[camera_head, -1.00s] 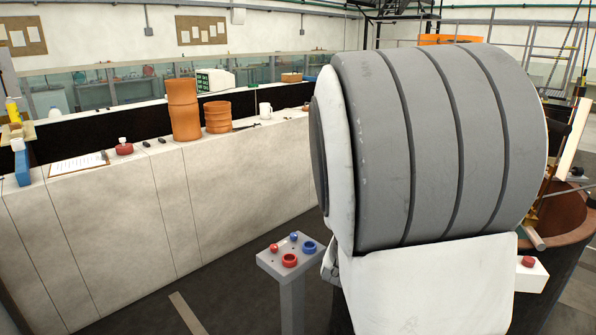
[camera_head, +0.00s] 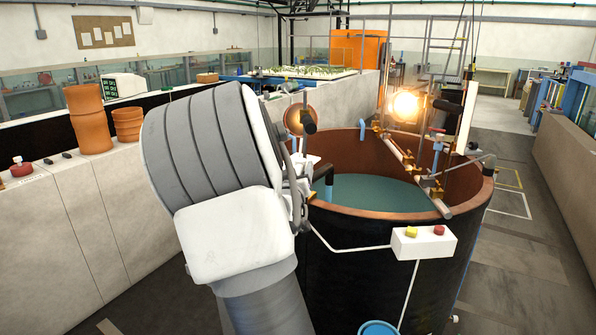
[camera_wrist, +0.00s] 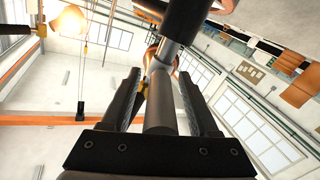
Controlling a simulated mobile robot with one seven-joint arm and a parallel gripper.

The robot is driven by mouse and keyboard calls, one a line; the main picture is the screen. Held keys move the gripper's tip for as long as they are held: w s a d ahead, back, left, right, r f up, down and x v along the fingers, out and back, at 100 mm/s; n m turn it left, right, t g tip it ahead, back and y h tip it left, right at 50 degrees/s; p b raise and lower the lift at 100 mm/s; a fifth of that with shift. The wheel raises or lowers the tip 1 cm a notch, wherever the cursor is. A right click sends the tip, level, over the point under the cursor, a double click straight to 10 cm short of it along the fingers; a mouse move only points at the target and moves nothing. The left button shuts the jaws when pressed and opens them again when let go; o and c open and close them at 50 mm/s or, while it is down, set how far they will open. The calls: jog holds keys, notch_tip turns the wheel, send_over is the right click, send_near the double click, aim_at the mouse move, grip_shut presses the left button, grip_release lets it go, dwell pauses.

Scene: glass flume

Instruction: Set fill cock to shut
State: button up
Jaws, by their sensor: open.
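In the wrist view my gripper (camera_wrist: 160,103) is open. Its two black fingers stand on either side of a dark grey cylinder (camera_wrist: 160,112) on a shiny rod (camera_wrist: 172,52); nothing shows them closed on it. Brass shows behind the left finger. In the head view my arm hides most of the gripper, at the tank's near left rim. A black grip (camera_head: 309,128) stands there before a copper-coloured disc (camera_head: 293,121). A pipe (camera_head: 392,150) with brass fittings (camera_head: 409,157) crosses the tank. I cannot tell which fitting is the fill cock, or its setting.
The round tank (camera_head: 340,250), dark outside and brown inside, holds greenish water. A white box (camera_head: 424,243) with yellow and red buttons is on its front. A lit lamp (camera_head: 405,105) hangs above. A bench (camera_head: 75,215) with orange pots is left; floor at right is clear.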

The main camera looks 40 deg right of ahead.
jog(key=shift+a, duration=0.1)
grip_shut()
jog(key=shift+r, duration=0.1)
jog(key=shift+r, duration=0.15)
dwell(0.9)
